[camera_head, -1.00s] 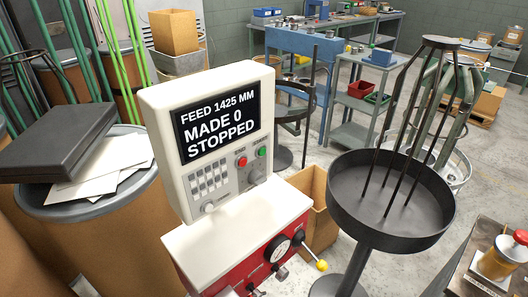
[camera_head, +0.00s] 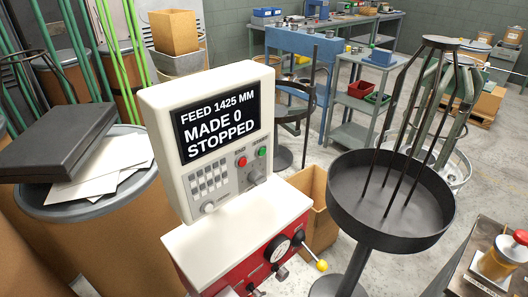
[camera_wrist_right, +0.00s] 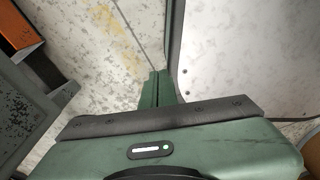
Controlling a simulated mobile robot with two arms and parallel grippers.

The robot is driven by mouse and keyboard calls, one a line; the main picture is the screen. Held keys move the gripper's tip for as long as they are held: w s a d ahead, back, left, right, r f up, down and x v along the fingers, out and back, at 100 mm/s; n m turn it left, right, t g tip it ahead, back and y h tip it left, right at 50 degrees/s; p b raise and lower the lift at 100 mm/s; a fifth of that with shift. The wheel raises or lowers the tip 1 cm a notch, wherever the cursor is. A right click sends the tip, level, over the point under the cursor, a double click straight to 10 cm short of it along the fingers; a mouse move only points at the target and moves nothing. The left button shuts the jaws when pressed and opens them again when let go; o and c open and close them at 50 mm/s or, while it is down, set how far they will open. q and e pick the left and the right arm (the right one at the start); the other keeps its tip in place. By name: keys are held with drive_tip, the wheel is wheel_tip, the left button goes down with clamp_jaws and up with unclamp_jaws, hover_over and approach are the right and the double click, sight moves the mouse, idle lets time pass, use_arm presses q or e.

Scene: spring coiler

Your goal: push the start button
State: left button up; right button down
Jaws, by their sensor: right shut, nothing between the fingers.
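The coiler's control box (camera_head: 207,140) is cream, with a dark screen (camera_head: 219,124) reading "FEED 1425 MM, MADE 0, STOPPED". A green button (camera_head: 262,152) and a red button (camera_head: 242,162) sit side by side below the screen at the right of the panel. The small labels near them are too blurred to read surely. Neither gripper shows in the head view. In the right wrist view my right gripper (camera_wrist_right: 159,88) has its green fingers shut together with nothing between them. No button shows in that view.
A keypad (camera_head: 209,182) and knobs sit on the panel. A red machine base with a yellow-tipped lever (camera_head: 322,266) stands below. A round dark tray with upright rods (camera_head: 350,225) stands right. Drums and a black case (camera_head: 58,140) are left. The wrist view shows a pale panel (camera_wrist_right: 250,55).

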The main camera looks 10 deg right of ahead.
drive_tip(key=shift+d, duration=0.2)
idle(0.6)
drive_tip(key=w+a+r+t+y+p, duration=0.1)
drive_tip(key=w+a+r+t+p, duration=0.15)
drive_tip(key=w+r, duration=0.6)
drive_tip(key=w+a+r+t+p, duration=0.2)
drive_tip(key=w+a+r+p, duration=0.1)
drive_tip(key=w+r, duration=0.5)
drive_tip(key=w+a+r+t+y+p, duration=0.1)
drive_tip(key=w+a+r+t+p, duration=0.15)
drive_tip(key=w+r, duration=0.6)
drive_tip(key=w+a+r+t+y+p, duration=0.1)
drive_tip(key=w+a+r+p, duration=0.3)
drive_tip(key=r, duration=0.7)
drive_tip(key=w+a+r+t+y+p, duration=0.1)
drive_tip(key=w+r+t, duration=0.15)
drive_tip(key=r, duration=0.75)
drive_tip(key=w+a+r+n+t+y+p, duration=0.1)
drive_tip(key=w+r+t, duration=0.15)
drive_tip(key=r, duration=0.65)
drive_tip(key=w+a+r+t+y+p, duration=0.1)
drive_tip(key=w+r+t+p, duration=0.15)
drive_tip(key=r, duration=0.75)
drive_tip(key=d+r+m+t+h, duration=0.7)
drive_tip(key=d+r+h, duration=0.1)
drive_tip(key=r+h, duration=0.1)
drive_tip(key=shift+d+m, duration=0.25)
drive_tip(key=shift+m, duration=0.05)
